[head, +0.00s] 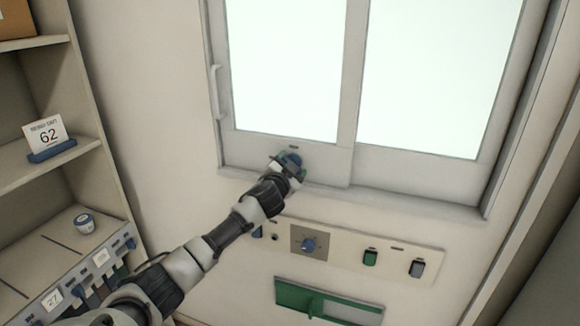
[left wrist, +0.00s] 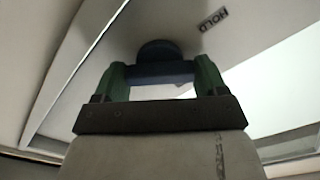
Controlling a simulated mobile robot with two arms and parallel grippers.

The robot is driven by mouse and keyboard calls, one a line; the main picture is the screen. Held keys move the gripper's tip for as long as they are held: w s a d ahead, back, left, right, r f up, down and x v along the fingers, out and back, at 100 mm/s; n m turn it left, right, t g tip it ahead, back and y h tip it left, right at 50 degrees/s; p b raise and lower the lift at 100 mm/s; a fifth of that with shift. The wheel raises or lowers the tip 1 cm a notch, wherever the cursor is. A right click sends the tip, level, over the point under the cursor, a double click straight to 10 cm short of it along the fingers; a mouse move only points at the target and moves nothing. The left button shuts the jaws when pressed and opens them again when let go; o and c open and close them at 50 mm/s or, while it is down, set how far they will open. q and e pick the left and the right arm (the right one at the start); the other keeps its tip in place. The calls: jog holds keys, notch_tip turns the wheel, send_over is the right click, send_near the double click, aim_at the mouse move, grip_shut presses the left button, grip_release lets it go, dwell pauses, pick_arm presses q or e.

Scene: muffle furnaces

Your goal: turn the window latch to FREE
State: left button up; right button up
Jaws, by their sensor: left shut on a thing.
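The window latch (head: 292,159) is a dark blue turn knob on the lower rail of the left window sash. In the left wrist view the latch (left wrist: 158,50) has a round base and a bar that lies between my green fingers. My left gripper (head: 287,168) is shut on this bar; it also shows in the left wrist view (left wrist: 160,75). A label reading HOLD (left wrist: 214,18) sits beside the latch; other markings around it are hidden or unreadable. My right gripper is not in view.
A shelf unit (head: 78,150) with a card reading 62 (head: 46,135) stands at the left.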

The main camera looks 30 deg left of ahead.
pick_arm(q)
jog(key=m+p, duration=0.1)
jog(key=m, duration=0.9)
jog(key=shift+p, duration=0.35)
jog(key=shift+f+m, duration=0.1)
jog(key=shift+m, duration=0.3)
jog(key=o, duration=0.9)
jog(key=shift+b+v, duration=1.45)
jog(key=shift+v, duration=3.95)
jog(key=shift+d, duration=0.1)
